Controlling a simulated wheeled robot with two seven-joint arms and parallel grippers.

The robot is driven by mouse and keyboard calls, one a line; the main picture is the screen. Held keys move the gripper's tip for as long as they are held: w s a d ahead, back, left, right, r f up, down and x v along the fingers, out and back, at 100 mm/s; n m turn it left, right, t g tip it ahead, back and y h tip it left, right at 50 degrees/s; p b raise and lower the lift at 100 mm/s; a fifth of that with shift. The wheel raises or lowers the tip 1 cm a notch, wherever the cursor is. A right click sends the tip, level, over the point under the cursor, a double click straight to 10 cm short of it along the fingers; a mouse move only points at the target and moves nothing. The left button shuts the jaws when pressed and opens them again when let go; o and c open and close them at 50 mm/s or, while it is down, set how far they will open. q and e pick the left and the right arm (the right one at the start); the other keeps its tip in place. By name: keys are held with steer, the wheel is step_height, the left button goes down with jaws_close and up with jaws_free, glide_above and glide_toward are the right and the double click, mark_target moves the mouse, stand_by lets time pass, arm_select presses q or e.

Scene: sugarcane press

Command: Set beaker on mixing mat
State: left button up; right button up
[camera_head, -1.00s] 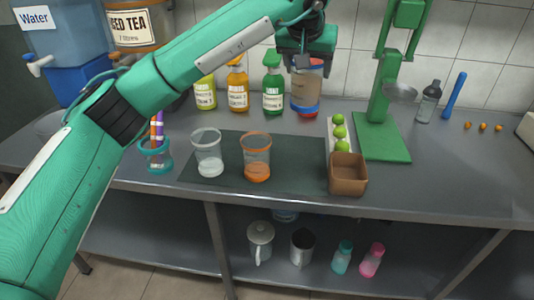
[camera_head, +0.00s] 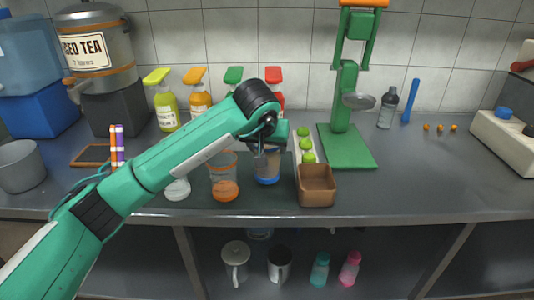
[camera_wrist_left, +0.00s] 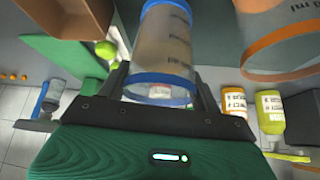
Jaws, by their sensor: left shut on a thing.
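My left gripper (camera_head: 268,148) is shut on a clear beaker with blue bands (camera_head: 267,169). In the left wrist view the beaker (camera_wrist_left: 165,50) stands between the fingers. In the head view it is upright over the right part of the dark mixing mat (camera_head: 247,192), left of the brown box. I cannot tell whether its base touches the mat. An orange-banded beaker (camera_head: 224,185) stands on the mat just left of it; it also shows in the left wrist view (camera_wrist_left: 280,45). A white-bottomed beaker (camera_head: 177,188) is further left, partly hidden by my arm. My right gripper is out of view.
The brown square box (camera_head: 317,186) stands close right of the held beaker. Limes (camera_head: 306,144) lie in a row behind it. The green press (camera_head: 346,140) stands behind right. Spray bottles (camera_head: 198,95) line the wall. The counter at right front is clear.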

arm_select(q)
step_height(320, 180, down, 2)
steer(key=shift+f, duration=0.1)
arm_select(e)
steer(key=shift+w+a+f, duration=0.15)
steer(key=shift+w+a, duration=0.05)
arm_select(q)
steer(key=shift+f, duration=0.1)
steer(key=o, duration=1.7)
steer(key=shift+c, duration=0.2)
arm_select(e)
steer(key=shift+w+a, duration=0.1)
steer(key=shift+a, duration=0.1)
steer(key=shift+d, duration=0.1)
